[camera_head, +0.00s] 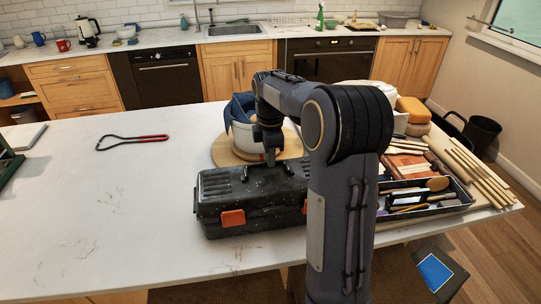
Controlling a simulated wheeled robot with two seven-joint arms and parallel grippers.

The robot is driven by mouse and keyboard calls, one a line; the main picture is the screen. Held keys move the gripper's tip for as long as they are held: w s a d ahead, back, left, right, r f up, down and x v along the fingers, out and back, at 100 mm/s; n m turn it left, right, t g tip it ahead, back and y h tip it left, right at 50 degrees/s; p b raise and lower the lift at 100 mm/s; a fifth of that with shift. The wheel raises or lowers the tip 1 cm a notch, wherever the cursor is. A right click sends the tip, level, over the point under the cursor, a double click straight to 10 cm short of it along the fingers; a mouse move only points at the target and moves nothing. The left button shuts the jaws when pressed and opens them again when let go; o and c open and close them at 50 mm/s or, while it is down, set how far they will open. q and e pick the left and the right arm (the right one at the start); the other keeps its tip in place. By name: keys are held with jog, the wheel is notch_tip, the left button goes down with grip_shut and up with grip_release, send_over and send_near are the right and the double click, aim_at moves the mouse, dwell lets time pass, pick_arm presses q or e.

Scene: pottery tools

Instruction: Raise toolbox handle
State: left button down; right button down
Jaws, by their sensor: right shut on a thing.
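A dark grey speckled toolbox (225,197) with orange latches (232,218) stands on the white table near its front edge, in the head view. My right arm crosses in front of its right end. My right gripper (268,172) points down at the top of the toolbox and is shut on the toolbox handle, which is mostly covered by the fingers. The toolbox lid is closed. My left gripper is not in view.
A round wooden board (222,150) with a white pot (243,137) and blue cloth stands behind the toolbox. A tool tray (455,203) and wooden sticks lie at right. A red-handled wire tool (150,137) lies at left. The table's left middle is clear.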

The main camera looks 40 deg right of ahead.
aim_at(275, 180)
jog(key=t+h+b, duration=0.1)
jog(key=t+b, duration=0.1)
jog(key=b, duration=0.2)
jog(key=s+t+h+b, duration=0.1)
jog(key=t+b, duration=0.1)
jog(key=b, duration=0.3)
jog(key=s+a+r+t+h+b, duration=0.1)
jog(key=t+b, duration=0.1)
jog(key=b, duration=0.3)
jog(key=shift+s+a+t+h, duration=0.1)
jog(key=shift+s+t+h, duration=0.1)
jog(key=shift+t+h, duration=0.15)
jog(key=s+t+h+b, duration=0.1)
jog(key=t+b, duration=0.1)
jog(key=b, duration=0.4)
jog(key=s+a+t+h+b, duration=0.1)
jog(key=t+b, duration=0.1)
jog(key=b, duration=0.4)
jog(key=s+t+h+b, duration=0.1)
jog(key=t+b, duration=0.1)
jog(key=b, duration=0.3)
jog(key=shift+a+r+t+h+b, duration=0.25)
jog(key=shift+a+t+b, duration=0.05)
jog(key=shift+t+b, duration=0.1)
jog(key=shift+s+r+t+b, duration=0.1)
jog(key=shift+r+t+b, duration=0.25)
jog(key=shift+b, duration=0.45)
jog(key=c, duration=1.5)
grip_release()
jog(key=shift+a, duration=0.1)
